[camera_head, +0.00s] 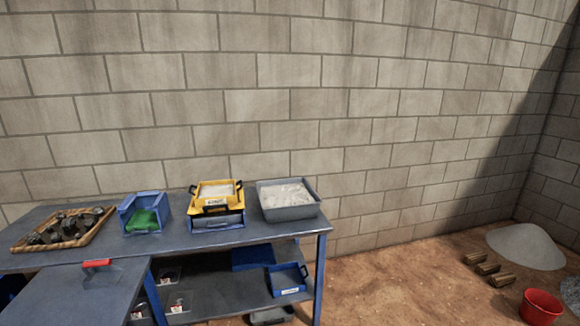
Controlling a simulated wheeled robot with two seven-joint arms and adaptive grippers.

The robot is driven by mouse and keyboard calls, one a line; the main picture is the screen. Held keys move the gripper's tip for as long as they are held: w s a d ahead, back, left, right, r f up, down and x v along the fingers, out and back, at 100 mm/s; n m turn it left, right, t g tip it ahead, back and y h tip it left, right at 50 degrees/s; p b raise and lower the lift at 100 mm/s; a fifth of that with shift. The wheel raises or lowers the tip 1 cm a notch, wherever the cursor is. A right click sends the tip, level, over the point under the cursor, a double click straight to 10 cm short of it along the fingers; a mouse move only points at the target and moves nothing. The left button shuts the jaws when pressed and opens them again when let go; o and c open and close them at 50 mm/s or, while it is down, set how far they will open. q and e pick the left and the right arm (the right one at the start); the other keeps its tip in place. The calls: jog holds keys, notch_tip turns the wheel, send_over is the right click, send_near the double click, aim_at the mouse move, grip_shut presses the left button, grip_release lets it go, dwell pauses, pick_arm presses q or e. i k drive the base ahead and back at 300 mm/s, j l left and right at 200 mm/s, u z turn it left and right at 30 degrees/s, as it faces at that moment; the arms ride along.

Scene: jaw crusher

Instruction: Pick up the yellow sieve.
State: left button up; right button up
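The yellow sieve (216,187) has a rectangular frame with dark handles and a pale label on its front. It sits on top of a blue-grey bin (217,219) on the workbench, right of the middle of its top. Light material shows inside the sieve. Neither of my grippers shows in the head view.
On the workbench (95,217), a tray of dark rocks (64,229) and a blue bin with green inside (144,212) stand left of the sieve. A grey tub (288,200) of whitish material stands right. A red handle (97,263) is in front. A red bucket (540,307) stands on the dirt floor.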

aim_at(219, 192)
jog(key=i+j+u, duration=0.1)
jog(key=i+u, duration=0.25)
jog(key=i, duration=0.3)
jog(key=i+l+u, duration=0.1)
jog(key=i+u, duration=0.2)
jog(key=i, duration=0.3)
jog(key=i+l+u, duration=0.35)
jog(key=i, duration=0.3)
jog(key=j, duration=0.1)
